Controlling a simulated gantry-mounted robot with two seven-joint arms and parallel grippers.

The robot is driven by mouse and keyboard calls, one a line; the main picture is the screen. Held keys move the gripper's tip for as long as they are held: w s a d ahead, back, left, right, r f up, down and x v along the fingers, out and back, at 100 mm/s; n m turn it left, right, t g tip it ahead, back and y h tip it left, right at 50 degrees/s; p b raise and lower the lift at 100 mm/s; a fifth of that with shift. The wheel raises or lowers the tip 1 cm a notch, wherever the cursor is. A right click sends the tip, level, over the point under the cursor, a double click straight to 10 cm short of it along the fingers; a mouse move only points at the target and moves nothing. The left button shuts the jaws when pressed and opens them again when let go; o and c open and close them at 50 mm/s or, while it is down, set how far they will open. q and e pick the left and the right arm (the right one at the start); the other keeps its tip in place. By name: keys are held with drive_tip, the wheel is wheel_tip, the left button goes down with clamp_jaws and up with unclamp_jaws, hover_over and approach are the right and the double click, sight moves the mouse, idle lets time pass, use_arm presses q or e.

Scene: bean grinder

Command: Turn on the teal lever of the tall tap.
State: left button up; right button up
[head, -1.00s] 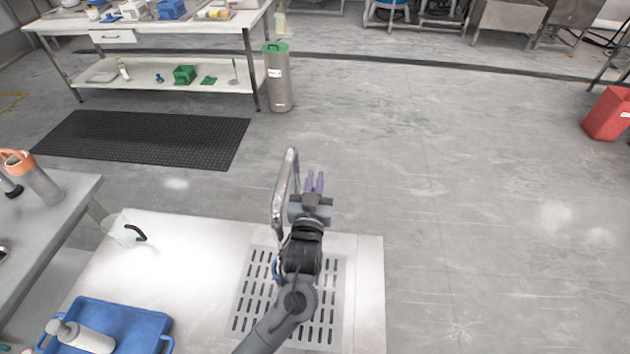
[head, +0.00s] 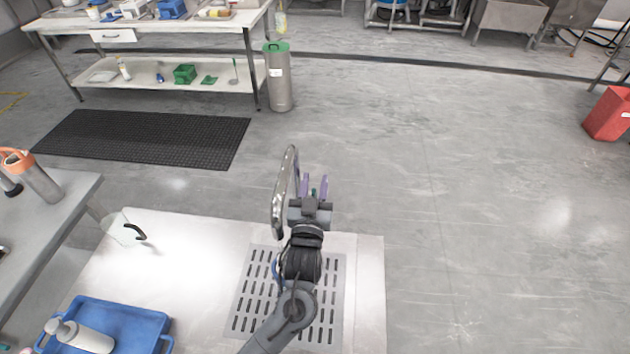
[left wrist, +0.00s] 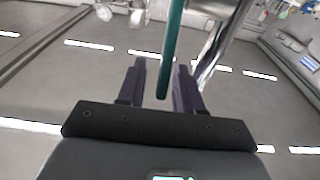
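The tall chrome tap (head: 283,190) stands on the light counter in the head view, its curved spout just left of my left gripper (head: 314,183). In the left wrist view the tap's shiny pipe (left wrist: 218,52) is to the right of the fingers. The teal lever (left wrist: 172,45) runs down between the two purple fingers of my left gripper (left wrist: 160,67). The fingers are apart, with the lever nearer the right one; I cannot tell whether it touches. In the head view a small bit of the lever (head: 313,191) shows between the fingers. My right gripper is not in view.
A slotted drain grate (head: 244,305) lies under my left arm. A clear jug with a dark handle (head: 133,230) and a blue tray (head: 133,318) holding a white bottle (head: 84,337) are to the left. Open floor lies beyond the counter and to the right.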

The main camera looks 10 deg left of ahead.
use_arm(q)
drive_tip(key=s+f+p, duration=0.1)
drive_tip(key=s, duration=0.9)
drive_tip(key=shift+f, duration=0.15)
